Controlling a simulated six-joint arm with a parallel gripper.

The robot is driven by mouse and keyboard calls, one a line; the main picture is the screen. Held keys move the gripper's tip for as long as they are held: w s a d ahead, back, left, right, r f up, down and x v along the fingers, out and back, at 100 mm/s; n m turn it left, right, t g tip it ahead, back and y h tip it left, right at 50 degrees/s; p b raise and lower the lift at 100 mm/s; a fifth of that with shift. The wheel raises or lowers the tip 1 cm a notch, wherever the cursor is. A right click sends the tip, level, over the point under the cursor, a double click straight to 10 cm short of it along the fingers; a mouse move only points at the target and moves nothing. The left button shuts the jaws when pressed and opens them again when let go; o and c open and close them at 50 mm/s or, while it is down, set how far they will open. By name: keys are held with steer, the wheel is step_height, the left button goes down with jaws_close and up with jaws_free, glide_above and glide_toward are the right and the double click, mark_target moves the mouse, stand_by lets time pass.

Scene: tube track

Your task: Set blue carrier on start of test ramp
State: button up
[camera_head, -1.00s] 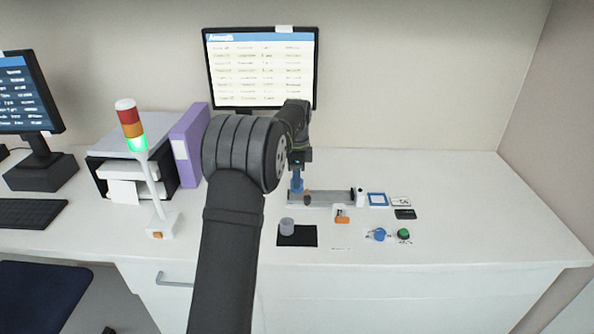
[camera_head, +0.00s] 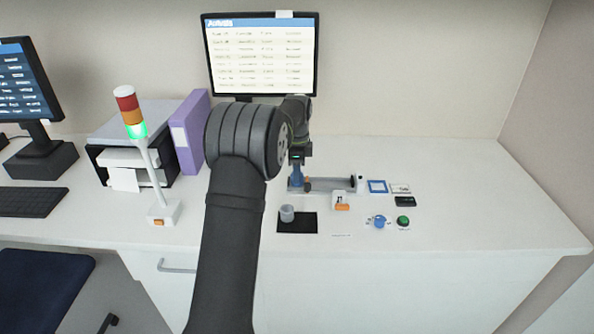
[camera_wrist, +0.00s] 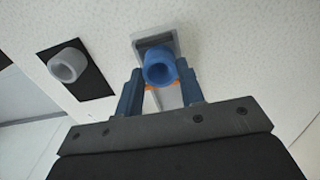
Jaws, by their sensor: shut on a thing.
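The blue carrier (camera_wrist: 159,70) is a blue ring-shaped piece with an open round top in the wrist view. My gripper (camera_wrist: 160,85) has its two blue fingers closed on either side of it. Behind and beneath it shows the end of the grey test ramp (camera_wrist: 155,42). In the head view my gripper (camera_head: 296,180) is at the left end of the test ramp (camera_head: 333,184), which runs to the right. Fingers and carrier blend there, and I cannot tell whether the carrier touches the ramp.
A grey cup (camera_head: 287,213) stands on a black mat (camera_head: 305,225) in front of the ramp. An orange-and-white part (camera_head: 341,203), a blue knob (camera_head: 379,221) and a green button (camera_head: 403,220) sit to the right. A signal tower (camera_head: 142,150) stands left.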

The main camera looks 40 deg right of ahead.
steer(key=shift+f, duration=0.1)
steer(key=o, duration=0.9)
step_height(320, 180, up, 17)
steer(key=shift+r, duration=0.2)
stand_by(0.9)
step_height(320, 180, down, 17)
steer(key=shift+f, duration=0.2)
steer(key=shift+r, duration=0.1)
stand_by(0.3)
